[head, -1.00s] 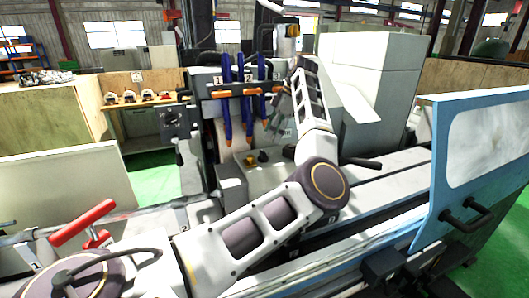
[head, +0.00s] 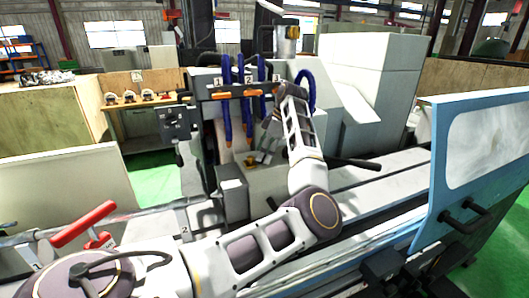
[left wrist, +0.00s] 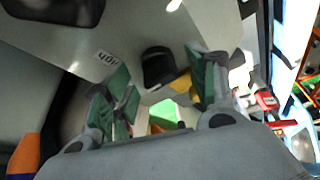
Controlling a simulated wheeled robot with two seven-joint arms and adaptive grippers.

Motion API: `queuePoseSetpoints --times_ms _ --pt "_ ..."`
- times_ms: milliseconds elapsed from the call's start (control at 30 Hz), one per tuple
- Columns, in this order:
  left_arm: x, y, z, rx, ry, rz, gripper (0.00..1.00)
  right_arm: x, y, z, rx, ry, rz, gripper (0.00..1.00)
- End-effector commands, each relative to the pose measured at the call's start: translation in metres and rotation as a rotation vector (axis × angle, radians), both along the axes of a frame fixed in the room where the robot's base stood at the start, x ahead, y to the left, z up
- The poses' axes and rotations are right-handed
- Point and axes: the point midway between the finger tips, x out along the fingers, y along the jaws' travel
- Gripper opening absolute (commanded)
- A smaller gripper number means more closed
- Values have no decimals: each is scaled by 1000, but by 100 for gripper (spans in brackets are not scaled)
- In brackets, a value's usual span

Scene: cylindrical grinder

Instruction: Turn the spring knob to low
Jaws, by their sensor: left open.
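In the left wrist view, a black knob (left wrist: 158,67) stands out from a pale grey machine surface, with a yellow part (left wrist: 182,83) close beside it. It may be the spring knob; its setting cannot be read. My left gripper (left wrist: 160,90) is open, with its green-padded fingers on either side of the black knob in the picture. I cannot tell whether they touch it. In the head view, my left gripper (head: 261,156) is over the grey housing below the blue hoses, and its fingers hide most of the knob area. My right gripper is not in view.
Blue hoses (head: 227,112) hang just behind and left of my gripper. A black lever (head: 360,163) sticks out to the right. A red handle (head: 84,223) is at lower left. The blue door (head: 440,170) stands at right. A small tag (left wrist: 107,56) is near the knob.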

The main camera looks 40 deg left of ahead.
Motion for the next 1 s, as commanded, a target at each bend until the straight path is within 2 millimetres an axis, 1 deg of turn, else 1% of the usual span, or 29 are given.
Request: queuePoseSetpoints --times_ms 333,600,700,1000 --pt "0 0 -2 0 0 -1 58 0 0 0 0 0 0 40" --pt "0 0 -2 0 0 -1 23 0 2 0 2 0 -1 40" --pt "0 0 -2 0 0 0 12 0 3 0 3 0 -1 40" --pt "0 1 -1 -2 -1 45 12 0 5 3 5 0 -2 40"
